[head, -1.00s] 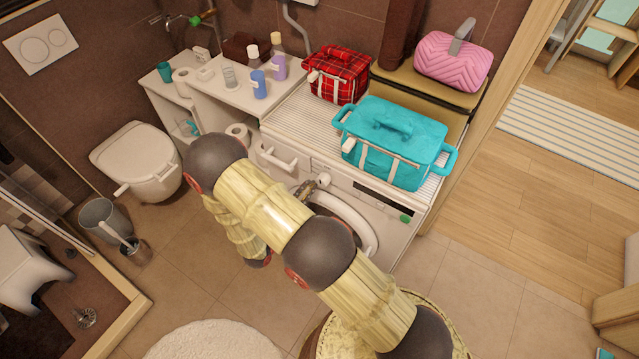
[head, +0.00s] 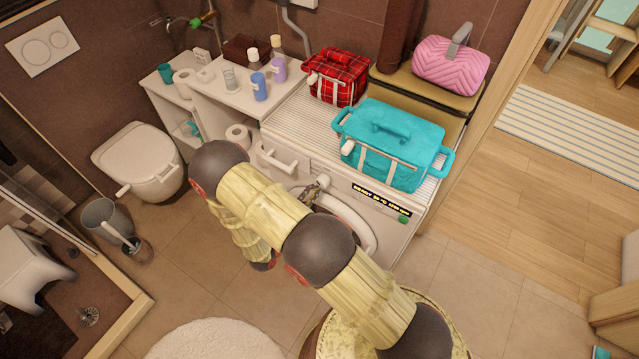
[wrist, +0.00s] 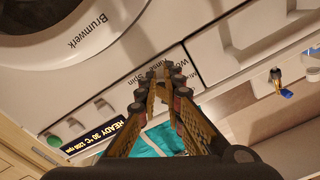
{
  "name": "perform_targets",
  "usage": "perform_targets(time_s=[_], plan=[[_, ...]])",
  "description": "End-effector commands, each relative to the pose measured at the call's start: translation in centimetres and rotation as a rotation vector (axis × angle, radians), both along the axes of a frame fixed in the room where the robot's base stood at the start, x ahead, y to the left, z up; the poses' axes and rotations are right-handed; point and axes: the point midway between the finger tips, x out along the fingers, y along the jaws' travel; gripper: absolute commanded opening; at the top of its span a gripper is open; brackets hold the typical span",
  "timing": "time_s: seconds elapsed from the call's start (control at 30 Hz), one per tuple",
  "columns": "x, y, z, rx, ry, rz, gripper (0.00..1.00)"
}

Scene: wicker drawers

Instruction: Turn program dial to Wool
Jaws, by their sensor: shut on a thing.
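The washing machine (head: 412,238) stands under the counter with its round door (head: 362,226) on the front. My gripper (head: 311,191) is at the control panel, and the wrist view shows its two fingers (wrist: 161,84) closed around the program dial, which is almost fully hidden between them. Partly covered labels beside the dial show "Wo" and "Spin". The dial's pointing direction cannot be told. The lit display (wrist: 98,139) reads "READY 30 °C 1200 rpm"; it also shows in the head view (head: 381,199). A green button (wrist: 54,140) sits next to it.
A turquoise bag (head: 400,150), a red plaid bag (head: 340,85) and a pink quilted bag (head: 450,68) stand above the machine. A toilet (head: 138,155) and a bin (head: 105,222) are at the left. Tiled floor in front is open around a white rug (head: 212,343).

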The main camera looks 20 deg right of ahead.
Motion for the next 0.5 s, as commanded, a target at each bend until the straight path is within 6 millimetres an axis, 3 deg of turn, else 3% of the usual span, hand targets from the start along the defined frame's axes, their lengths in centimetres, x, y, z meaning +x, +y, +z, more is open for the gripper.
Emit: perform_targets(time_s=[0.5], plan=[[-1.02,-0.82,-0.45,0.0,0.002,-0.003,0.0]])
